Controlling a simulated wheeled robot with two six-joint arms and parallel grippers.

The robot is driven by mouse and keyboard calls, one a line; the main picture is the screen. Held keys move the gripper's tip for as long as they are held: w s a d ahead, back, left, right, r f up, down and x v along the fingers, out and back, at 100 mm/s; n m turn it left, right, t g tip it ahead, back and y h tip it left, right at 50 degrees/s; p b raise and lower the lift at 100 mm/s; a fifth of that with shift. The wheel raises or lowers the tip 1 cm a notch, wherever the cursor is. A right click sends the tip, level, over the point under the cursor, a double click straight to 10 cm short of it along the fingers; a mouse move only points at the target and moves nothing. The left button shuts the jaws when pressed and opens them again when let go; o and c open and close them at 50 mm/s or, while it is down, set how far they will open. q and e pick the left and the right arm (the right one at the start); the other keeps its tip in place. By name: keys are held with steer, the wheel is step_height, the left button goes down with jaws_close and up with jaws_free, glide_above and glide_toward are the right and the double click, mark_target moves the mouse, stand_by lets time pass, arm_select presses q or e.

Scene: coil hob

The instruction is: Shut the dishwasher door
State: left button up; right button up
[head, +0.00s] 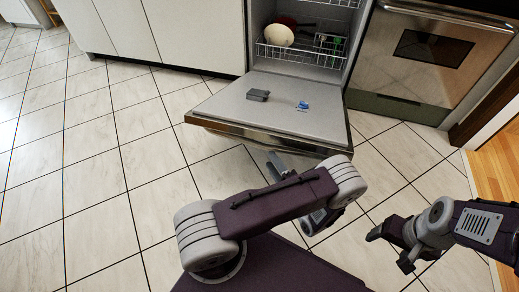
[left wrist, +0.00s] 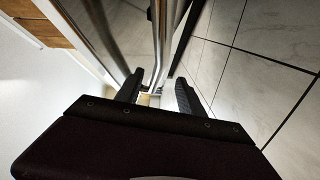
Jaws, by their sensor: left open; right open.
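The dishwasher door (head: 235,105) is lowered, lying about flat in front of the open dishwasher. Its steel front edge (head: 225,129) faces me. My left arm reaches toward that edge, and its wrist hides most of the left gripper in the head view. In the left wrist view my left gripper (left wrist: 158,90) is open, with shiny metal bars of the door (left wrist: 160,45) between and beyond its fingers; I cannot tell whether they touch. My right gripper (head: 390,248) is open and empty over the floor at the right, away from the door.
A dark grey block (head: 257,95) and a small blue item (head: 302,105) lie on the door. The lower rack (head: 295,57) holds a cream bowl (head: 279,35). A steel oven (head: 435,50) stands right of the dishwasher, white cabinets (head: 195,35) left. The tiled floor at left is clear.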

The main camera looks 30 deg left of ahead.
mark_target(261, 148)
arm_select(q)
steer(key=b+x, duration=0.6)
steer(key=x, duration=0.2)
steer(key=shift+a+f, duration=0.15)
steer(key=shift+a, duration=0.05)
steer(key=shift+w+a, duration=0.25)
steer(key=shift+a, duration=0.05)
steer(key=shift+r, duration=0.2)
jaws_close()
stand_by(0.6)
